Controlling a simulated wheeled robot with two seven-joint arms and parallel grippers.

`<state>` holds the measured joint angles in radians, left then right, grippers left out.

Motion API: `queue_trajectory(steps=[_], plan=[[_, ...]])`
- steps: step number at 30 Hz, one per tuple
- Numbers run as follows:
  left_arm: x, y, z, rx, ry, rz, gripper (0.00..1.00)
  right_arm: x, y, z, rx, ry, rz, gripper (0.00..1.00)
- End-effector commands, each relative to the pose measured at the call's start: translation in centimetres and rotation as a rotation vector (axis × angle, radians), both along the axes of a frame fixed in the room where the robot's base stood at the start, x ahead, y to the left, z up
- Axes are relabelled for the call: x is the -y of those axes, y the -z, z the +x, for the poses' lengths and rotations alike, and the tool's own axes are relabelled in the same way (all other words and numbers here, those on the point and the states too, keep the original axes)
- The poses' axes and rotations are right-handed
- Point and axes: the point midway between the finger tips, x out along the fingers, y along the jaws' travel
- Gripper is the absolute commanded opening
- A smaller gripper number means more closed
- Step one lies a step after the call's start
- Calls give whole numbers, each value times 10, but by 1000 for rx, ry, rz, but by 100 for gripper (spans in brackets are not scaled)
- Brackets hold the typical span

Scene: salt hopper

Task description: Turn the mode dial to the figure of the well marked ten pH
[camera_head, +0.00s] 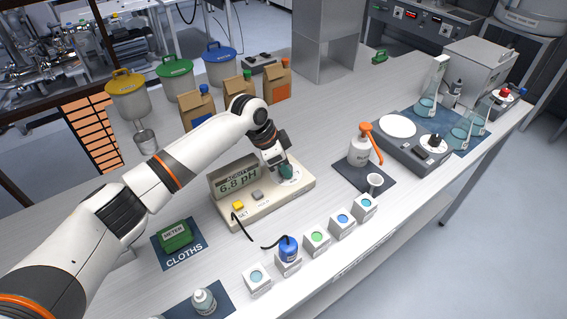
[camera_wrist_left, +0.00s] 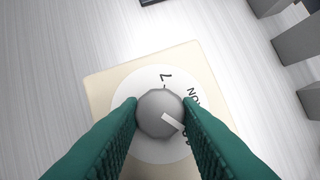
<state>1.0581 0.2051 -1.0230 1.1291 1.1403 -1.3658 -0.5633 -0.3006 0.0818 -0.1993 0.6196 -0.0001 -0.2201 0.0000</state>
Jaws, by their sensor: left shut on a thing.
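The acidity meter (camera_head: 262,203) is a cream box on the bench, and its display (camera_head: 234,183) reads 6.8 pH. The mode dial is a round grey knob (camera_wrist_left: 159,112) with a white pointer on a white disc (camera_wrist_left: 157,76) in the left wrist view. The pointer aims to the lower right. A 7 shows at the top of the disc, with partly hidden lettering at the right. My left gripper (camera_head: 284,172) has its green fingers (camera_wrist_left: 159,117) shut on the knob from both sides. My right gripper is not in view.
Several white wells with coloured tops (camera_head: 317,241) stand along the front edge; a blue probe (camera_head: 288,248) sits on one, its cable running to the meter. A green folded cloth (camera_head: 175,236) lies left.

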Motion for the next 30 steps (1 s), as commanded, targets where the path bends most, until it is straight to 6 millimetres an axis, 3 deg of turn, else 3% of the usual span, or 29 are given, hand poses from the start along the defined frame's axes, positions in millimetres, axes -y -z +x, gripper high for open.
queue_trajectory(steps=[9,24,25,28,30], plan=[[1,-1,1,3,104,-2,8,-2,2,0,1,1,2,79],[0,-1,1,3,121,0,8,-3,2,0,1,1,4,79],[0,-1,1,3,121,0,35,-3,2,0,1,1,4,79],[0,-1,1,3,121,0,52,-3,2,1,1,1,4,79],[0,-1,1,2,120,-1,52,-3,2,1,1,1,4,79]])
